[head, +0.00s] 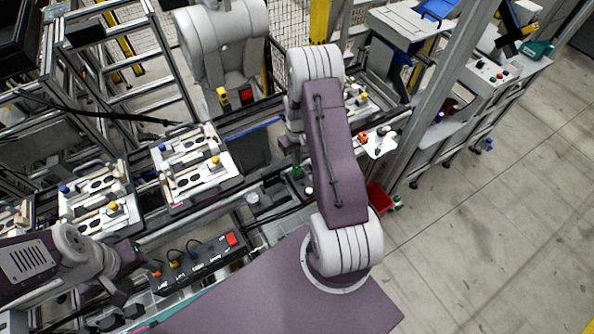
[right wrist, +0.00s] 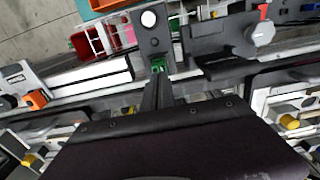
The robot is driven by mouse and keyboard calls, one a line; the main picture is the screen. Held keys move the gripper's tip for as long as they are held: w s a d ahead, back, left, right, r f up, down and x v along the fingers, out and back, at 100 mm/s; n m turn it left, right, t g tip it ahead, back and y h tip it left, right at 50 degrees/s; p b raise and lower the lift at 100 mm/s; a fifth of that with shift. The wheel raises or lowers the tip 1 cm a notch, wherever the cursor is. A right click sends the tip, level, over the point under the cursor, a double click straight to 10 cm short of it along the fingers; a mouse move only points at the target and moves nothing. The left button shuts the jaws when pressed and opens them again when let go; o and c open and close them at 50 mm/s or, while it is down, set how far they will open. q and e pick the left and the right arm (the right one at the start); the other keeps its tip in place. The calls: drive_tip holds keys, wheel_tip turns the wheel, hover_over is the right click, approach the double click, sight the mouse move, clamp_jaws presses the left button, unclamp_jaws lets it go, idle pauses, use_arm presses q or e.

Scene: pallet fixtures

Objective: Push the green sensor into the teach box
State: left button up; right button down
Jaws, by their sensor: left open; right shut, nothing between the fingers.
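The green sensor (head: 298,172) is a small green piece by the rail, just below my right gripper (head: 291,150) in the head view. In the right wrist view the green piece (right wrist: 158,66) sits in a dark bracket, right at the tips of my right gripper (right wrist: 157,88). That gripper is shut and empty; I cannot tell whether it touches the sensor. The teach box (head: 205,266) is a long dark box with a red button, at lower centre-left in the head view. Orange, yellow and blue-black pieces with cables stand along its back edge. My left gripper (head: 133,254) is open, beside the box's left end.
Pallet fixtures (head: 196,168) with white parts stand on the conveyor behind the teach box. A red bin (head: 379,198) stands right of my right arm. A dark purple surface (head: 290,300) fills the front. The floor at the right is clear.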

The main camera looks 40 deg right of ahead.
drive_tip(key=shift+f+b, duration=0.7)
drive_tip(key=shift+f, duration=0.2)
idle(0.4)
drive_tip(key=shift+s, duration=0.1)
idle(0.6)
drive_tip(key=shift+r+p, duration=0.3)
drive_tip(key=shift+r, duration=0.35)
wheel_tip(320, 180, up, 6)
drive_tip(key=p, duration=0.5)
idle(0.6)
